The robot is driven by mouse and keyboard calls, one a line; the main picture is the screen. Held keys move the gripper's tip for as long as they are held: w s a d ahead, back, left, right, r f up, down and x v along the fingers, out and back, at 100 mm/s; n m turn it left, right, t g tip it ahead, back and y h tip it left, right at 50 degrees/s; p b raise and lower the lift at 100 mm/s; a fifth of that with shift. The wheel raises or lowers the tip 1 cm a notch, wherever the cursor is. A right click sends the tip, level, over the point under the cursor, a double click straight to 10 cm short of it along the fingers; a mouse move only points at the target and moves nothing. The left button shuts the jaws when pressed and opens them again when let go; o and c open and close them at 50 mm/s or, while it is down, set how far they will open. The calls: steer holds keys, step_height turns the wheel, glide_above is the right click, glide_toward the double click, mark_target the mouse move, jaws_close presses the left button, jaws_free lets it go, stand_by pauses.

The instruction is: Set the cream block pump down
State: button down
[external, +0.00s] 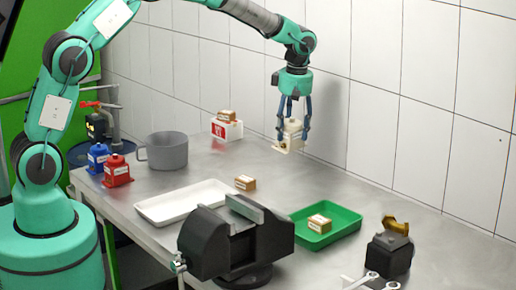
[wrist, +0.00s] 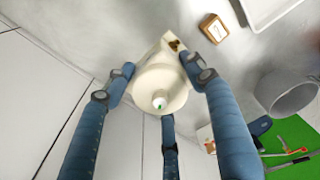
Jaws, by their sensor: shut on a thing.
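The cream block pump (external: 292,134) is held by my gripper (external: 293,122), upright, above the back part of the steel table near the tiled wall. In the wrist view the pump (wrist: 158,88) sits between the blue fingers of my gripper (wrist: 160,85), with its round top and small nozzle facing the camera. A corner of its base sticks out past the fingers. The gripper is shut on it. Its underside is hidden, and the gap to the table is hard to judge, but it looks raised.
Bare steel (external: 310,178) lies below and in front of the pump. A small brown box (external: 245,183), a white tray (external: 185,201), a green tray (external: 345,228) with a box, and a black vise (external: 235,245) stand nearer. A grey pot (external: 166,151) and blue and red pumps are left.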

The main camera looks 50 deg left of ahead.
steer(key=w+d+f, duration=0.2)
steer(key=w+d, duration=0.1)
steer(key=w, duration=0.3)
steer(key=w+d+f+h, duration=0.1)
steer(key=w+d+f, duration=0.1)
steer(key=w+d, duration=0.2)
steer(key=shift+w+m, duration=0.3)
steer(key=shift+w, duration=0.75)
steer(key=shift+f, duration=1.25)
steer(key=shift+f, duration=0.1)
steer(key=shift+f+b, duration=0.4)
steer(key=shift+f, duration=2.2)
steer(key=shift+f, duration=0.1)
steer(key=c, duration=0.7)
jaws_free()
steer(key=shift+f, duration=0.1)
steer(key=shift+o, duration=0.2)
